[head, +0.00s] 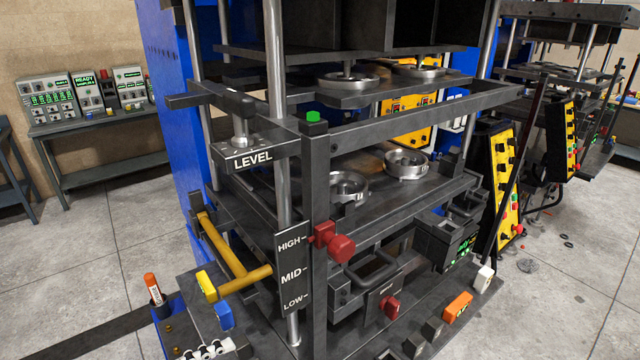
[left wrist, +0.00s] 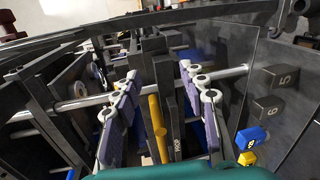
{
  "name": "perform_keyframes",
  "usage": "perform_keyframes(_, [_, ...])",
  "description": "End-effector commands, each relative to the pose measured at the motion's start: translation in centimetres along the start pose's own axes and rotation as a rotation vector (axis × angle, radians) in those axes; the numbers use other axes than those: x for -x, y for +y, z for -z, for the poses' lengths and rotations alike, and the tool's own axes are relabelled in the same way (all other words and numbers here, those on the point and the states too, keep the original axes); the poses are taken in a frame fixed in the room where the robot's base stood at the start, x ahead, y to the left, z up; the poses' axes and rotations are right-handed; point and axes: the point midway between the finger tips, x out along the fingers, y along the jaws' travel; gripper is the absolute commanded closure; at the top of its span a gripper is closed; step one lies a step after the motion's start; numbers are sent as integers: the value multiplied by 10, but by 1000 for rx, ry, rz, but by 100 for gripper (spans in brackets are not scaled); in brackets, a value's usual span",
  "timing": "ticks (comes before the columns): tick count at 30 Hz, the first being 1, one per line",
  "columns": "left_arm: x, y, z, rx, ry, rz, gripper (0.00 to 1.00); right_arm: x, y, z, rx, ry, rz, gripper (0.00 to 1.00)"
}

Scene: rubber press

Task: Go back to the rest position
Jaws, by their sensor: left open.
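My left gripper (left wrist: 158,72) shows in the left wrist view with its two purple-grey fingers spread wide and nothing held between them. Seen through the gap between the fingers are a yellow bar (left wrist: 157,128) and dark press parts. Whether a finger touches them I cannot tell. Neither gripper shows in the head view. The rubber press (head: 315,200) fills the middle of the head view, with a LEVEL plate (head: 252,160), a HIGH-MID-LOW plate (head: 291,272), a red knob (head: 340,248) and a yellow T-shaped handle (head: 245,281). Round metal moulds (head: 407,163) sit on its shelves.
Blue and yellow blocks (left wrist: 252,136) and grey numbered blocks (left wrist: 283,76) lie at the right of the left wrist view. An orange block (head: 457,307) is on the press's front ledge. A control bench (head: 95,122) stands at the back left, with bare floor before it.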

Motion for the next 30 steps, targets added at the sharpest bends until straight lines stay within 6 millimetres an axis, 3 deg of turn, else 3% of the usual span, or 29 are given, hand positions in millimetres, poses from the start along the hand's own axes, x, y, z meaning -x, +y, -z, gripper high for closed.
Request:
perform_keyframes(11, [-44, -91, -13, -94, 13, 433, 57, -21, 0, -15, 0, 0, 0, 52])
perform_keyframes(15, [-47, -139, -16, -274, 31, 695, 57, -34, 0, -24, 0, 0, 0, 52])
perform_keyframes(18, [-40, -163, -11, -492, 53, 885, 57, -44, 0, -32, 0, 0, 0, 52])
perform_keyframes(24, [-30, -162, 5, -869, 92, 1071, 57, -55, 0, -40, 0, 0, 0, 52])
perform_keyframes(30, [-28, -153, 11, -986, 107, 1109, 57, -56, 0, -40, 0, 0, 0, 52])
